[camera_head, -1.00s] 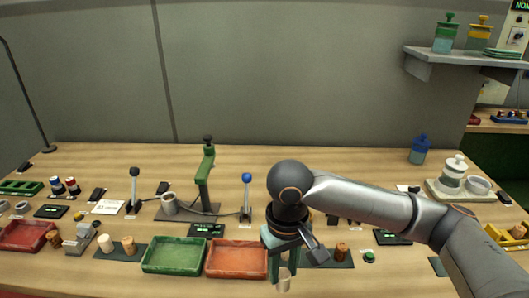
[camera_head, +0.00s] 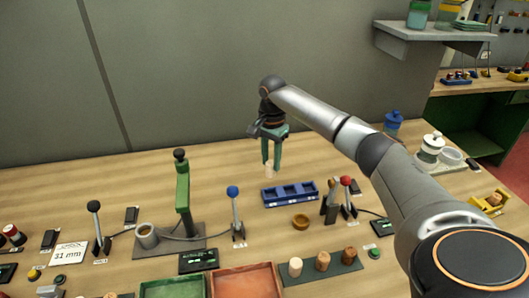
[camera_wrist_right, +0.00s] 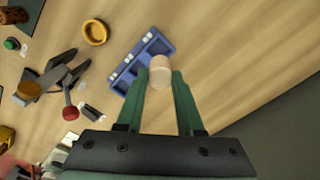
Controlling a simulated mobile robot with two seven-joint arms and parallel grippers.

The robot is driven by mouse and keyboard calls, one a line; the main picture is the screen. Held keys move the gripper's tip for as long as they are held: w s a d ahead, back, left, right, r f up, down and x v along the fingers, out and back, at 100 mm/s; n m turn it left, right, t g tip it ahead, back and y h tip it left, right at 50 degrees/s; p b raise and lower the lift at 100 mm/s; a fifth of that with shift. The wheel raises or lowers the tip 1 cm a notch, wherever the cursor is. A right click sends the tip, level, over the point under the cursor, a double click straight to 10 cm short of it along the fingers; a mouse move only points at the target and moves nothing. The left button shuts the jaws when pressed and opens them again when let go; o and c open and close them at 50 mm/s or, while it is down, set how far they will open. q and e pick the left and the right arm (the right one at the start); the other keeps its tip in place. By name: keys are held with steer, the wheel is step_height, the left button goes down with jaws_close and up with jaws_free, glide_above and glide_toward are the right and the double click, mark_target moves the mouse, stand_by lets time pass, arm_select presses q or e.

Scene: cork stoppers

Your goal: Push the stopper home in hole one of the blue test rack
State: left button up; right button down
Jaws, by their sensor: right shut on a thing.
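The blue test rack (camera_head: 290,193) lies on the table right of centre, with a row of square openings. It also shows in the right wrist view (camera_wrist_right: 125,78), with small white labels along one edge. My right gripper (camera_head: 271,162) is above the table near the rack's left back end, fingers pointing down. It is shut on a pale stopper (camera_head: 269,172), whose lower end sticks out below the fingertips. In the right wrist view the stopper (camera_wrist_right: 159,70) overlaps one end of the rack; its height above it is hard to tell. My left gripper is out of view.
A brown ring-shaped bowl (camera_head: 300,222) is in front of the rack. A blue-knobbed lever (camera_head: 235,210) stands left of it and a red-knobbed lever (camera_head: 347,195) right. Other stoppers (camera_head: 322,262) stand on a dark mat in front. The table behind the rack is clear.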

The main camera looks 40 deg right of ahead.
mark_target(271, 176)
steer(key=shift+s+f, duration=0.2)
steer(key=shift+f, duration=0.95)
steer(key=shift+w+f, duration=0.1)
steer(key=shift+f, duration=1.95)
steer(key=shift+f, duration=1.3)
steer(key=shift+c, duration=2.3)
jaws_free()
step_height(271, 176, up, 12)
steer(key=shift+r+b, duration=0.25)
steer(key=shift+b, duration=0.1)
